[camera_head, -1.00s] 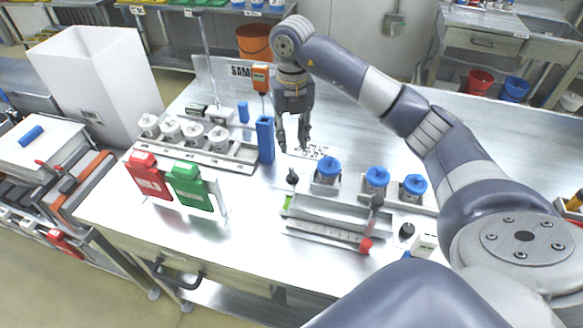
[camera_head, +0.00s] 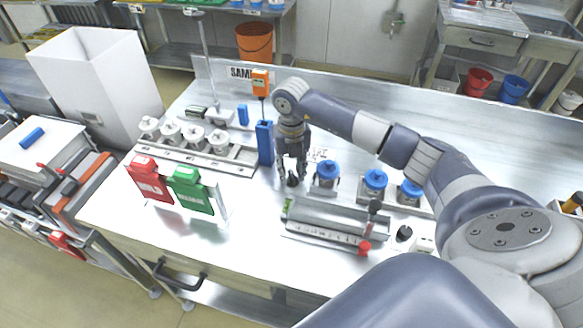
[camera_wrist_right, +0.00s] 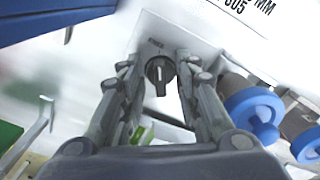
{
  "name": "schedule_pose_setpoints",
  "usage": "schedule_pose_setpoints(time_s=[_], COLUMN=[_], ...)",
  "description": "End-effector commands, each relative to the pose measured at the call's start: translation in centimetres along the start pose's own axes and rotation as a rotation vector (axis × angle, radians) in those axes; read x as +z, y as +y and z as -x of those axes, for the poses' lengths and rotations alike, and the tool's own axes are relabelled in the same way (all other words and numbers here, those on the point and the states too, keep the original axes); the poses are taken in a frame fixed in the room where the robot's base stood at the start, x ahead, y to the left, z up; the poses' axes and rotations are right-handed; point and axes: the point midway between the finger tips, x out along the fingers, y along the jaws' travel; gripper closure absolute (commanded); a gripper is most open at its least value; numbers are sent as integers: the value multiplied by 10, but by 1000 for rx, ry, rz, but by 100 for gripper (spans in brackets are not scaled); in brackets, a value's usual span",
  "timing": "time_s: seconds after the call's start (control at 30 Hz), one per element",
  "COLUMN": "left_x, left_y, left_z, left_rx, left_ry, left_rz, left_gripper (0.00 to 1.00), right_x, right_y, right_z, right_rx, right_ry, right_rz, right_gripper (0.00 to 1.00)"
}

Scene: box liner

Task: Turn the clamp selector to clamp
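The clamp selector is a small black rotary knob with a pale pointer line, set on a light plate. In the right wrist view the selector (camera_wrist_right: 160,71) sits between the fingertips of my right gripper (camera_wrist_right: 158,64), its pointer line running roughly up and down in the picture. The lettering above it is too small to read surely. In the head view the selector (camera_head: 293,181) shows just below my right gripper (camera_head: 292,172). The right gripper is open, one finger on each side of the knob; contact cannot be made out. My left gripper is not in view.
A blue upright block (camera_head: 265,143) stands close at the left. Red (camera_head: 148,180) and green (camera_head: 190,190) containers stand further left.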

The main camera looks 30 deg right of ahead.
Motion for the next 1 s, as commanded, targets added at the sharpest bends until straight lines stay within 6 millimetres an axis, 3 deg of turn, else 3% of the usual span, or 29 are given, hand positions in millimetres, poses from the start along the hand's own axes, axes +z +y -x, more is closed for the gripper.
schedule_pose_setpoints(time_s=[0.2,0.33,0.73,1.0], left_x=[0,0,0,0], left_y=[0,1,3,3], left_z=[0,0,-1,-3], left_rx=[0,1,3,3], left_ry=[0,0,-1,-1], left_rz=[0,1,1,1], left_gripper=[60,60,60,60], right_x=[0,0,0,0], right_y=[0,0,0,-2], right_z=[-1,0,0,0], right_rx=[0,0,-1,0], right_ry=[1,1,1,1], right_rz=[0,0,-23,-162], right_gripper=[72,100,100,100])
